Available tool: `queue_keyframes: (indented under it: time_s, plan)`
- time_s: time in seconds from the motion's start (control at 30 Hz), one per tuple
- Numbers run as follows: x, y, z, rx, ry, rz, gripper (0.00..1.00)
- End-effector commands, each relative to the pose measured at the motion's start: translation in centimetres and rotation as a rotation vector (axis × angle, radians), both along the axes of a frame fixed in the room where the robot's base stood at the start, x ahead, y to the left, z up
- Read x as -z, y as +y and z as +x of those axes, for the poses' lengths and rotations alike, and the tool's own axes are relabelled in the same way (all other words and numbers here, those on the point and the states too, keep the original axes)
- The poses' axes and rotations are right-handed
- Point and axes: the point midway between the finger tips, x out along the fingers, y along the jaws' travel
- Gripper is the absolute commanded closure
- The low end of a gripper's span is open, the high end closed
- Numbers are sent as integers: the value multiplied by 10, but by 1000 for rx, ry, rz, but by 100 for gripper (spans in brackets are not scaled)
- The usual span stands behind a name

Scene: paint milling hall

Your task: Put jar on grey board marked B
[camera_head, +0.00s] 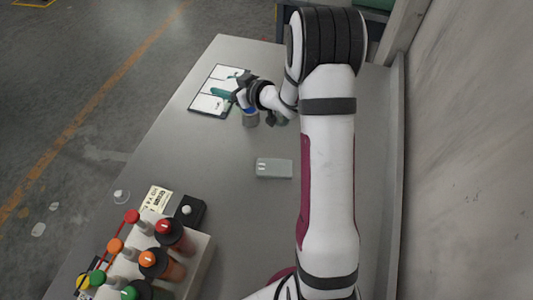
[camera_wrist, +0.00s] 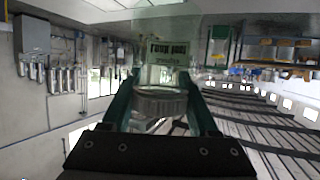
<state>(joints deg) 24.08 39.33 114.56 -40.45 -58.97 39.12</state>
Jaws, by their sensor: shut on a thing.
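My gripper (camera_head: 226,85) has dark green fingers and reaches left over a dark-edged board with white panels (camera_head: 208,104). In the wrist view my gripper (camera_wrist: 162,100) is shut on a clear glass jar (camera_wrist: 160,98), with one finger on each side of it. A dark-lettered label shows above the jar's ribbed band. In the head view the clear jar is hard to make out between the fingers. I cannot read a letter B on any board, nor tell whether the jar touches the panels.
A small grey container with blue (camera_head: 250,117) stands close by my wrist. A light grey case (camera_head: 273,168) lies mid-table. Several colour-capped bottles (camera_head: 160,263) stand in a rack at the lower left, near a black block (camera_head: 190,211). A wall bounds the right side.

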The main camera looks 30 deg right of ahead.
Motion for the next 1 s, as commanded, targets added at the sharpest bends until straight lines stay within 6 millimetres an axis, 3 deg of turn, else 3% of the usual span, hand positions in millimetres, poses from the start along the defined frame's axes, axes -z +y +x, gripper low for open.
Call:
queue_keyframes:
  time_s: [0.03, 0.17, 0.3, 0.4, 0.47, 0.83, 1.0]
  plan:
    - [-1, -15, -20, -11, 1, 1, 94]
    - [-2, -35, -83, -88, 1, 2, 94]
    - [-7, -36, -143, -165, -1, 2, 94]
    - [-9, -32, -167, -199, -1, 2, 94]
    - [-4, -30, -174, -209, 1, 3, 94]
    - [77, -29, -176, -215, 1, 5, 94]
    - [90, -30, -175, -213, -1, -1, 94]
